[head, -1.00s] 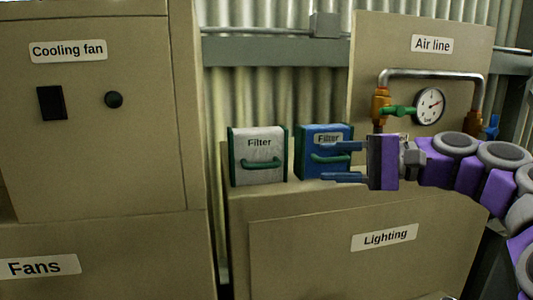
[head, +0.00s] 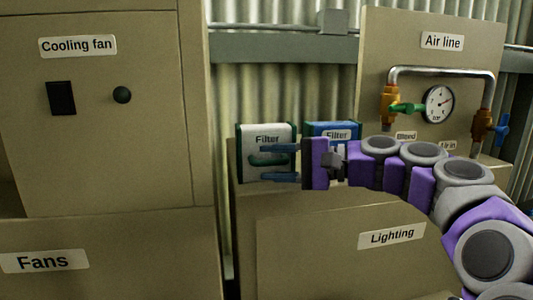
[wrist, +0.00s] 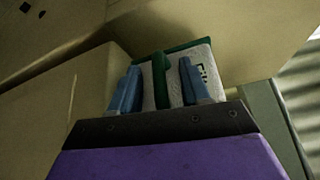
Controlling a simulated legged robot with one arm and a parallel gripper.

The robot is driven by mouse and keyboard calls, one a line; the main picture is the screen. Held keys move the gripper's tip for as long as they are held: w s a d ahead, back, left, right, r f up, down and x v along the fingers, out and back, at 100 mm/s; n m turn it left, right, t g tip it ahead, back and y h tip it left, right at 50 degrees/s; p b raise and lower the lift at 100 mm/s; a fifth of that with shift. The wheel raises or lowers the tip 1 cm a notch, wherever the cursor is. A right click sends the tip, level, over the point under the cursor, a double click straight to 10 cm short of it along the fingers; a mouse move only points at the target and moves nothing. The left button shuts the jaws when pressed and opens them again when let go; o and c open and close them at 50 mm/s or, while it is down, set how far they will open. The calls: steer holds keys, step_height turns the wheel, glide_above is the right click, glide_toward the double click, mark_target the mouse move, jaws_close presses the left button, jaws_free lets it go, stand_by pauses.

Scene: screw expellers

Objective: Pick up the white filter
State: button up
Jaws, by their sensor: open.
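The white filter (head: 266,147) is a box with green edges and a green handle on its front. It stands upright on top of the Lighting cabinet. My gripper (head: 272,163) is open, coming from the right, with its two blue fingers one above the other across the filter's front, near the handle. In the wrist view the white filter (wrist: 174,82) shows between and beyond the fingers (wrist: 158,80), with part of its label to the right. Whether the fingers touch it I cannot tell.
A blue filter (head: 331,127) stands to the right, partly hidden by my gripper. The Lighting cabinet (head: 330,240) is below. The Fans and Cooling fan cabinet (head: 150,150) rises close on the left. Air line pipes and a gauge (head: 438,104) are at the right.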

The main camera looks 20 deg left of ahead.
steer(key=shift+s+a+f, duration=0.1)
steer(key=shift+a+f, duration=0.05)
steer(key=shift+a, duration=1)
steer(key=shift+d, duration=0.6)
steer(key=c, duration=0.8)
steer(key=shift+a, duration=0.15)
jaws_close()
steer(key=shift+a, duration=0.1)
